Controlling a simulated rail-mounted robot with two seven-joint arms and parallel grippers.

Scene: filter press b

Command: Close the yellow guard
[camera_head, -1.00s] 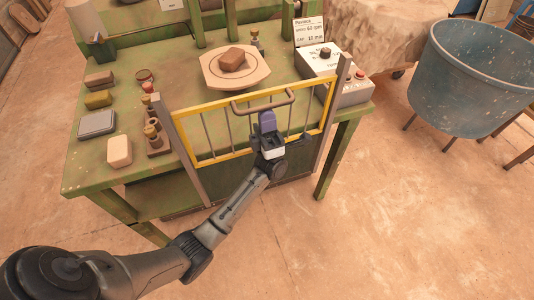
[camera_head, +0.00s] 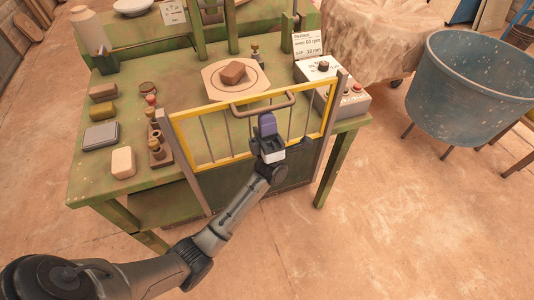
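The yellow guard (camera_head: 226,160) is a rectangular frame with thin grey bars, standing at the front edge of the green press table between two grey posts. A brown bar handle (camera_head: 262,104) runs along its top. My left gripper (camera_head: 267,126) is at the guard's middle, just below the handle, with its purple fingers pointing up. The fingers overlap the bars in the picture. I cannot tell whether they touch the guard or how far apart they are. My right gripper is not in view.
A brown block (camera_head: 233,72) sits on a pale plate (camera_head: 214,88) behind the guard. A grey control box (camera_head: 346,103) stands right of it. Several blocks, including a cream one (camera_head: 123,162), lie on the left tabletop. A blue tub (camera_head: 470,95) stands at right.

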